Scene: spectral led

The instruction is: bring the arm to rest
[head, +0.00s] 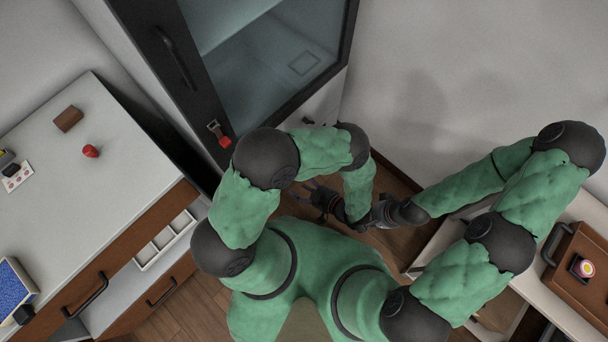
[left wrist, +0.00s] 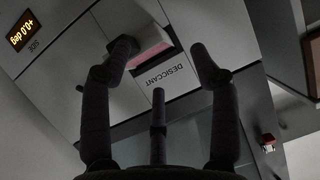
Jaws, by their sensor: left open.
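My left gripper (head: 322,198) is in front of my body in the head view, low beside the glass-door cabinet (head: 270,50). Its dark fingers (left wrist: 160,65) stand spread in the left wrist view with nothing held between them. Beyond them is a grey cabinet front with a DESICCANT label (left wrist: 166,76) and a pinkish slot (left wrist: 150,55). My left arm is bent, its elbow raised near the cabinet. My right arm reaches in from the right, and its gripper (head: 382,214) is close to the left one, small and partly hidden, its jaws unclear.
A red lock (head: 224,141) hangs on the cabinet's dark frame. At left, a white counter (head: 100,150) carries a brown block (head: 68,119) and a red item (head: 91,151); an open drawer (head: 165,240) juts out below.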

